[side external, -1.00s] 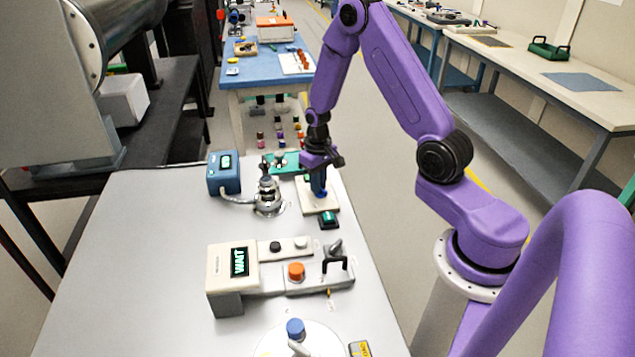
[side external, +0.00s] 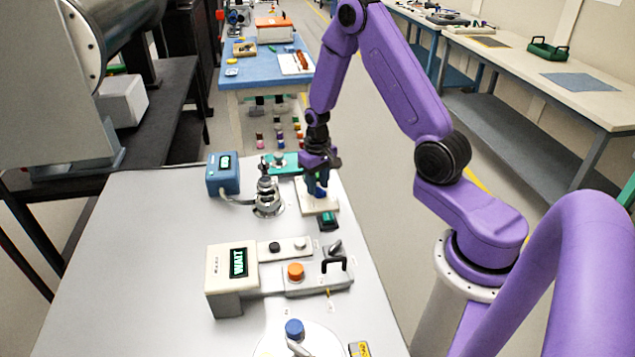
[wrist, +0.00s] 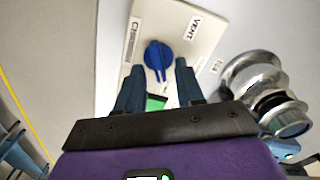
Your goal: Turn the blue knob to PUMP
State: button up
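The blue knob (wrist: 157,54) sits on a pale plate (wrist: 178,14), with a narrow part extending toward my gripper in the wrist view. A VENT label (wrist: 194,27) is at the upper right, and a label starting with C (wrist: 132,38) is at the left. A third label (wrist: 217,66) on the right is too small to read. I cannot make out a PUMP label. My gripper (wrist: 159,66) is open, its two fingers apart on either side of the knob, with gaps visible. In the side view my gripper (side external: 319,188) is low over the plate (side external: 327,207), largely hiding the knob.
A metal valve fitting (side external: 268,196) stands close left of the plate, connected to a blue display box (side external: 223,174). A small green display (side external: 328,221) lies just in front of the plate. A control box reading WAIT (side external: 232,278) is nearer. The left tabletop is clear.

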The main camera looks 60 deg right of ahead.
aim_at(318, 186)
jog(key=shift+r, duration=0.1)
notch_tip(318, 186, up, 17)
jog(key=shift+r, duration=0.15)
dwell(0.5)
jog(key=s+a+r+n, duration=0.2)
jog(key=s+a+n, duration=0.65)
jog(key=a, duration=0.65)
jog(key=s+a+n, duration=0.3)
jog(key=s+n, duration=0.4)
jog(key=s, duration=1.1)
jog(key=shift+s, duration=0.35)
